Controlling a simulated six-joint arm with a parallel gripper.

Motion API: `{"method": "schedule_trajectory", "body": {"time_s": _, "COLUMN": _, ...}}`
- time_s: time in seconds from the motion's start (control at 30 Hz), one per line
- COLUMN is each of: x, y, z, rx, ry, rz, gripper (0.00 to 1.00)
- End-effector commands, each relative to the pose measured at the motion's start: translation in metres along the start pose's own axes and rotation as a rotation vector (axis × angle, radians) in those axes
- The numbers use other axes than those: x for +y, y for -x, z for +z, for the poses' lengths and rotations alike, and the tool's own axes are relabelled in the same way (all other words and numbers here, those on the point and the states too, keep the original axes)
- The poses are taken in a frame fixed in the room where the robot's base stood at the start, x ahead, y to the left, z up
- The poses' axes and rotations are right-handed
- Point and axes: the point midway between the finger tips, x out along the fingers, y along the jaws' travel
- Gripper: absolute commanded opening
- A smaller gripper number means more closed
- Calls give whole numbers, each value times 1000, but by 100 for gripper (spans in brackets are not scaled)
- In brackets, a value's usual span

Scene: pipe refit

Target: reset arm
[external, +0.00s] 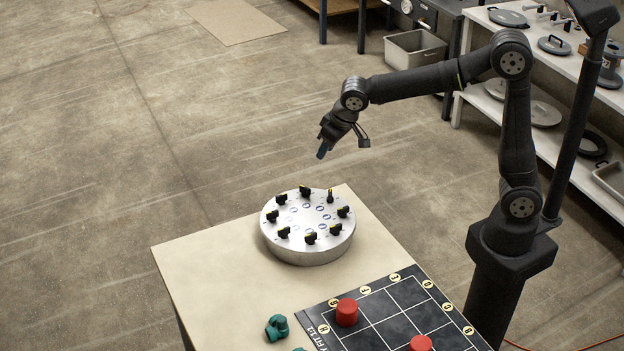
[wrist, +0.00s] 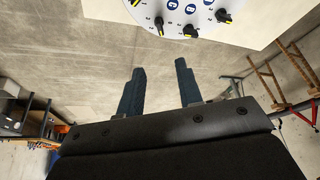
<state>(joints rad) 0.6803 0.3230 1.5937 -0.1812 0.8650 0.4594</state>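My gripper (external: 322,151) is in the air above and behind the round silver disc, clear of the table. In the wrist view my gripper (wrist: 160,85) shows two dark blue fingers set apart, with bare floor between them, so it is open and empty. My arm is raised and bent at the elbow, reaching left from its base at the table's right side. The silver disc (external: 308,252) stands on the table and carries several black knobs with yellow marks. Part of the disc also shows at the top of the wrist view (wrist: 182,12).
The beige table (external: 205,262) holds a black grid board (external: 382,306) with red cylinders (external: 347,312) on it. A teal fitting (external: 277,327) lies left of the board. Shelves (external: 545,88) with metal parts and a grey bin (external: 415,50) stand behind. The floor at left is clear.

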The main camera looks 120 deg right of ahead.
Motion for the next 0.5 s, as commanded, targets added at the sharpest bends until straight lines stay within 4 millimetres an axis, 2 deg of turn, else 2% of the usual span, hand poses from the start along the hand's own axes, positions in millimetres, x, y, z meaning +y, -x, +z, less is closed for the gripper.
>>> {"method": "schedule_trajectory", "body": {"time_s": 0.33, "x": 0, "y": -2, "z": 0, "rx": 0, "ry": 0, "rz": 0, "gripper": 33}}
{"method": "schedule_trajectory", "body": {"time_s": 0.5, "x": 0, "y": -18, "z": 0, "rx": -3, "ry": 0, "rz": 2, "gripper": 33}}
